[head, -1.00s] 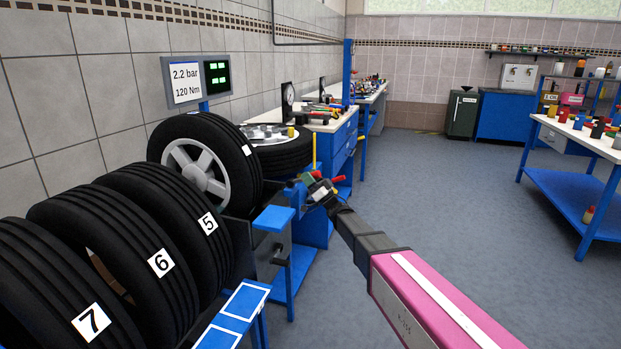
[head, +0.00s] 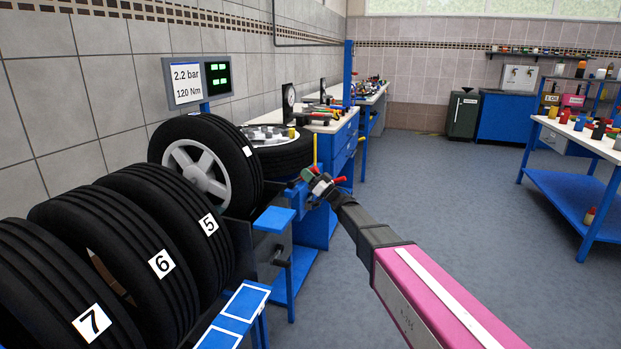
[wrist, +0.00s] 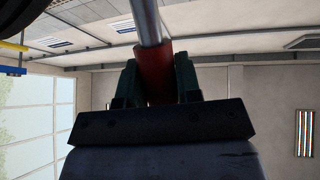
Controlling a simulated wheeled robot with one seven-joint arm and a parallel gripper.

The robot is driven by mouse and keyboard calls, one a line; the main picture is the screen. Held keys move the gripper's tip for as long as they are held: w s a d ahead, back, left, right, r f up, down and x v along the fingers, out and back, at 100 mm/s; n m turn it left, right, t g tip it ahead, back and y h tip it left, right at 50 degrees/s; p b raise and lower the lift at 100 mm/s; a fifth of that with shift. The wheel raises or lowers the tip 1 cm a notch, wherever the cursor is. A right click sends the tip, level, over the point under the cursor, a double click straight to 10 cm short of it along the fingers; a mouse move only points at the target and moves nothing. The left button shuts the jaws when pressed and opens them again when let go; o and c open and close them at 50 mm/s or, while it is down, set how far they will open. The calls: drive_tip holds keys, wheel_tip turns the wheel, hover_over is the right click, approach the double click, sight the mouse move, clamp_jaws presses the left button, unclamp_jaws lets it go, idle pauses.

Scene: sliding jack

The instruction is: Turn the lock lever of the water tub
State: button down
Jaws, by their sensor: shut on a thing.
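My gripper (head: 314,178) is at the far end of my pink and dark arm, beside a blue post by the wheels. In the wrist view its green fingers (wrist: 186,78) are shut on the red grip (wrist: 155,73) of a steel lever rod (wrist: 147,22), which runs up out of the picture. In the head view the gripper hides most of this lever, so its angle is hard to read. A wheel with a grey rim (head: 196,172) stands upright left of the gripper, in a dark box-like holder (head: 240,240) that may be the tub. Its water is not visible.
Tyres marked 5, 6 and 7 (head: 150,255) line the left side. A blue-topped stand (head: 273,220) is in front of the gripper. Another tyre (head: 285,155) lies flat behind, near a workbench (head: 335,125). The floor to the right (head: 450,220) is clear.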

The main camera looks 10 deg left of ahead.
drive_tip(key=a+r+h, duration=0.1)
drive_tip(key=a+r+n+g+h, duration=0.1)
drive_tip(key=h, duration=0.1)
drive_tip(key=shift+r, duration=0.1)
drive_tip(key=a+h, duration=0.1)
drive_tip(key=a+r+g+h, duration=0.1)
drive_tip(key=shift+w+n+h, duration=0.15)
drive_tip(key=shift+n+h, duration=0.25)
drive_tip(key=a+h, duration=0.1)
drive_tip(key=a+g+h, duration=0.1)
drive_tip(key=shift+w+a+r+h, duration=0.1)
drive_tip(key=shift+r+h, duration=0.1)
drive_tip(key=shift+h, duration=0.2)
drive_tip(key=shift+a+n+h, duration=0.3)
drive_tip(key=shift+a+h, duration=0.25)
drive_tip(key=shift+h, duration=0.25)
drive_tip(key=c, duration=0.8)
unclamp_jaws()
drive_tip(key=shift+f, duration=0.1)
